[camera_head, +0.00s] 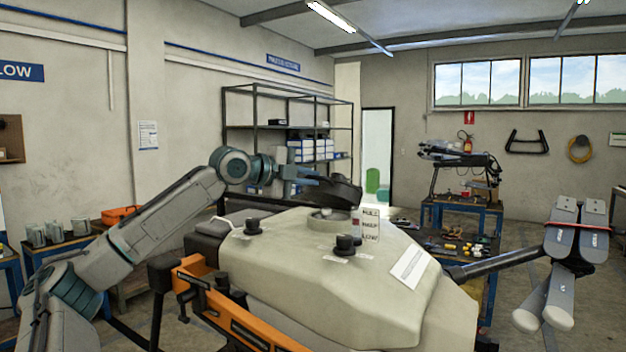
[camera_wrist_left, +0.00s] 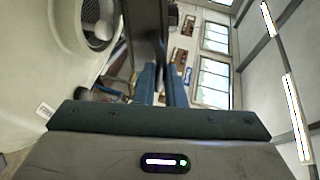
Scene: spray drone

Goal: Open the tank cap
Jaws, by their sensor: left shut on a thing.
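The cream spray tank (camera_head: 330,285) of the drone fills the lower middle of the head view. Its round filler opening (camera_head: 328,222) is uncovered on top; in the left wrist view the opening (camera_wrist_left: 98,20) shows a grey strainer inside. The dark round tank cap (camera_head: 338,194) is tilted up above the opening, seen nearly edge-on in the left wrist view (camera_wrist_left: 147,35). My left gripper (camera_head: 308,184) is shut on the cap's edge, its blue fingers (camera_wrist_left: 160,75) showing in the wrist view. Whether a hinge joins cap and tank is unclear. My right gripper is not in view.
A white label card (camera_head: 370,225) stands just right of the opening. Small black knobs (camera_head: 347,244) rise from the tank top. An orange frame (camera_head: 225,310) runs along the tank's near left side. A drone arm with folded propellers (camera_head: 575,262) extends right.

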